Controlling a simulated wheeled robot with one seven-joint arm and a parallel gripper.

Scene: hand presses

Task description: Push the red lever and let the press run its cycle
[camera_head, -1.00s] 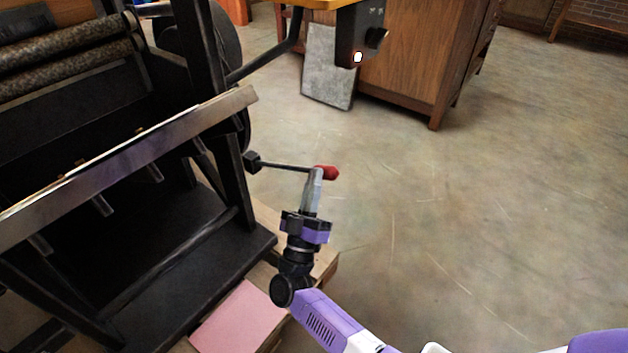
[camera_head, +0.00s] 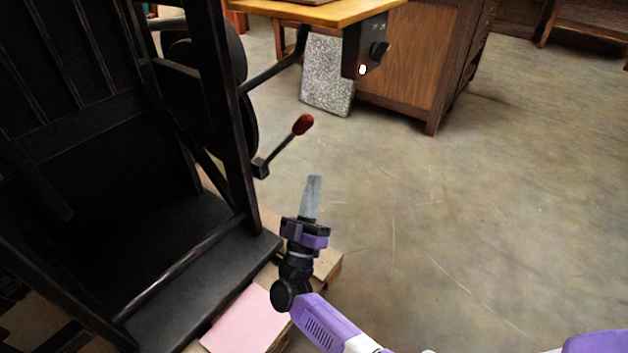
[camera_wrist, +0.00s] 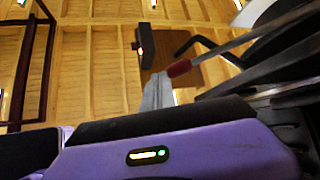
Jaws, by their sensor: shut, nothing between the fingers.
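The red-knobbed lever (camera_head: 302,125) sticks out from the right side of the black press (camera_head: 228,130), tilted upward to the right. My gripper (camera_head: 314,180) is shut and empty, pointing up just below and slightly right of the red knob, with a visible gap between them in the head view. In the wrist view the red knob (camera_wrist: 180,68) shows just beyond my fingertips (camera_wrist: 158,78); whether they touch cannot be told there. The press's dark platen now fills the left of the head view, and its rollers are out of sight.
A wooden shelf (camera_head: 310,12) with a dark control box (camera_head: 364,45) and a lit button juts out above. A grey slab (camera_head: 328,75) leans by a wooden cabinet (camera_head: 400,65). A pink sheet (camera_head: 245,320) lies at the press's foot. The floor to the right is clear.

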